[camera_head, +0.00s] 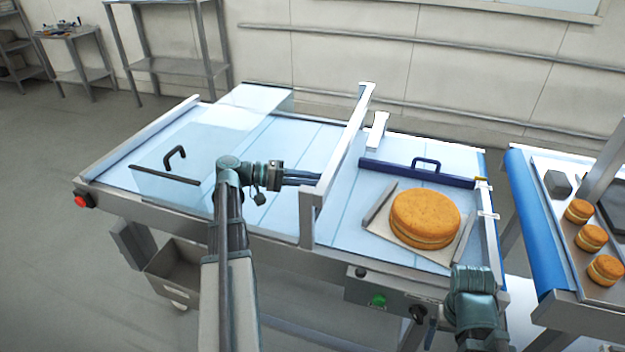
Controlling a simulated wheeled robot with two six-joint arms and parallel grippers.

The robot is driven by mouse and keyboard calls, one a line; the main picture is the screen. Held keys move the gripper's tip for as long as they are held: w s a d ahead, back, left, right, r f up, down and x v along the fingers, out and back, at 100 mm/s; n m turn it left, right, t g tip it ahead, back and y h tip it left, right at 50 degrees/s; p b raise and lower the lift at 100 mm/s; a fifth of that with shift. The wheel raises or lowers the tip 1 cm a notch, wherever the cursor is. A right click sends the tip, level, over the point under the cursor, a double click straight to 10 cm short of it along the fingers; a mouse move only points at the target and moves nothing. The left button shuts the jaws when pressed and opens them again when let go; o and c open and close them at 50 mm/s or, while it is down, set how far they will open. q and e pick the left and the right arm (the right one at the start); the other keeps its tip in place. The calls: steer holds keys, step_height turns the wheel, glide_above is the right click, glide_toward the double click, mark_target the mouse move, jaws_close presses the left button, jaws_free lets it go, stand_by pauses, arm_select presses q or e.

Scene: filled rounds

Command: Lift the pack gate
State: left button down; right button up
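A dark blue bar with a blue loop handle (418,172) lies across the right part of the light blue conveyor, behind a large round orange-brown cake (425,217) on a pale sheet. A clear panel with a black handle (174,158) stands at the left of the conveyor. I cannot tell from the picture which of these is the pack gate. My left gripper (305,178) reaches right over the conveyor, with its fingertips at the grey crossbar frame (340,145); nothing shows between the fingers, and their opening is unclear. My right arm shows at the lower right; its gripper is not visible.
A red button (83,200) is on the conveyor's left corner, and a green button (378,300) is on a front box. At right, a blue-edged table (533,225) holds several small filled rounds. A grey bin (182,268) stands below the conveyor.

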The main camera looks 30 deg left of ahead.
arm_select(q)
step_height(320, 180, up, 8)
steer(key=p, duration=0.7)
steer(key=shift+w+f, duration=0.15)
steer(key=shift+f, duration=0.05)
steer(key=c, duration=0.9)
jaws_free()
steer(key=shift+o, duration=0.5)
